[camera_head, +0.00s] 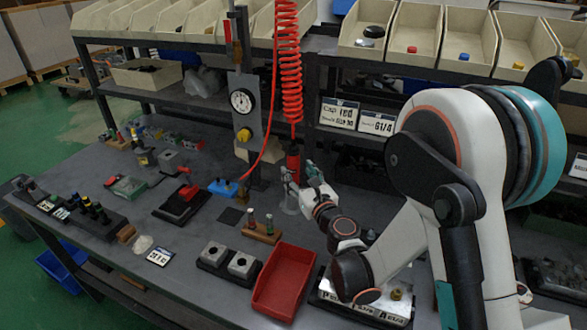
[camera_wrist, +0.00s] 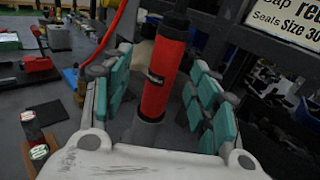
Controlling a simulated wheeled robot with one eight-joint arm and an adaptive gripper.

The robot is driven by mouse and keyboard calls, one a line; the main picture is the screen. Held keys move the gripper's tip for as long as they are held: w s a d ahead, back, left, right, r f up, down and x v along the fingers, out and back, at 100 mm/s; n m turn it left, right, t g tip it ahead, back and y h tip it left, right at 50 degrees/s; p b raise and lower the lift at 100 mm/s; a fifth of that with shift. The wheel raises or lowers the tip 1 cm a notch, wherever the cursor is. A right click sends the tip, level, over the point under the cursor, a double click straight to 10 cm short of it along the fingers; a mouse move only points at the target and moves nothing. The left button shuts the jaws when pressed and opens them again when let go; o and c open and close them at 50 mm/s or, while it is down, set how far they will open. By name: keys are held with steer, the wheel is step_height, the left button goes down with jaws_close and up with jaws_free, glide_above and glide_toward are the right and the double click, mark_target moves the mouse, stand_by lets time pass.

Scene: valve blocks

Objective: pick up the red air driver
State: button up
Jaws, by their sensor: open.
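The red air driver (camera_head: 293,163) hangs upright below a coiled red hose (camera_head: 288,60), above the grey workbench. In the wrist view the driver (camera_wrist: 163,75) shows as a red cylinder with a black top, a dark label and a grey lower end, tilted slightly in the picture. My gripper (camera_head: 299,178) is at the driver, at its lower part in the head view. In the wrist view the teal-padded fingers of my gripper (camera_wrist: 160,92) are open, one on each side of the driver, with gaps visible between pads and driver. The driver's lowest tip is partly hidden.
A metal post with a round gauge (camera_head: 242,100) stands left of the driver. A red tray (camera_head: 283,281) and grey blocks (camera_head: 243,264) lie in front on the bench. Bins (camera_head: 469,40) and label signs (camera_head: 339,113) are on the rack behind.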

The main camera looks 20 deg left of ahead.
mark_target(296, 168)
steer(key=shift+w+a+f, duration=0.1)
steer(key=shift+w+a, duration=0.3)
steer(key=shift+w, duration=0.05)
steer(key=x, duration=0.1)
steer(key=b+x, duration=0.2)
steer(key=x, duration=0.1)
steer(key=shift+w+d+f, duration=0.25)
steer(key=shift+f, duration=0.05)
steer(key=shift+w+a+r, duration=0.1)
steer(key=shift+w+a, duration=0.25)
steer(key=shift+w, duration=0.05)
jaws_close()
